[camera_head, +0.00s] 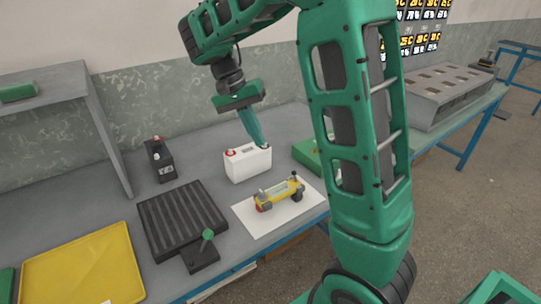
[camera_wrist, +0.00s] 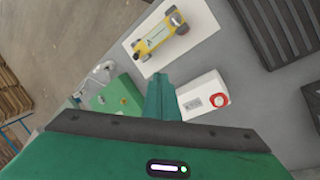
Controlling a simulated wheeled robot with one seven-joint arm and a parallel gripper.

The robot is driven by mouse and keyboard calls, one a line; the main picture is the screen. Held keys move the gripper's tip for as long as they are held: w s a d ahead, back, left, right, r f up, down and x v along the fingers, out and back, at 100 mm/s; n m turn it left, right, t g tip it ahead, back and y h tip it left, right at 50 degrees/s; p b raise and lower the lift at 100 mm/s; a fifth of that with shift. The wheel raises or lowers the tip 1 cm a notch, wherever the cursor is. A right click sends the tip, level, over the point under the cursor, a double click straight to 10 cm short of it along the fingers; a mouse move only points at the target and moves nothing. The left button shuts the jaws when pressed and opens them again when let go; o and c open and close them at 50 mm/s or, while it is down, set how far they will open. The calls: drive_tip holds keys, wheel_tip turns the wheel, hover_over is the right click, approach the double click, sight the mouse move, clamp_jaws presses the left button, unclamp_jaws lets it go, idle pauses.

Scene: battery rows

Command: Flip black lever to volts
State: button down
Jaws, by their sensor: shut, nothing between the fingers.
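A yellow tester (camera_head: 280,194) with a pale display and dark end blocks lies on a white sheet (camera_head: 248,222) near the table's front edge. A short dark knob (camera_head: 293,175) rises at its far right end; I cannot read any marking or tell its setting. In the wrist view the yellow tester (camera_wrist: 158,36) is at the top, ahead of my fingers. My gripper (camera_head: 265,147) is shut and empty, pointing down at the far right corner of a white battery (camera_head: 248,165); I cannot tell whether they touch. The shut fingers also show in the wrist view (camera_wrist: 161,78).
A ribbed black tray (camera_head: 182,218) lies left of the sheet, with a black block and green-knobbed lever (camera_head: 203,253) in front. A dark battery (camera_head: 160,160) stands behind. A yellow tray (camera_head: 85,265) is front left. A green box (camera_head: 307,153) is partly hidden by my arm.

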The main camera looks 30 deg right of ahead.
sight(295, 177)
drive_tip(key=s+d+f, duration=0.5)
drive_tip(key=f, duration=0.4)
drive_tip(key=shift+s+d, duration=0.2)
drive_tip(key=shift+d, duration=0.05)
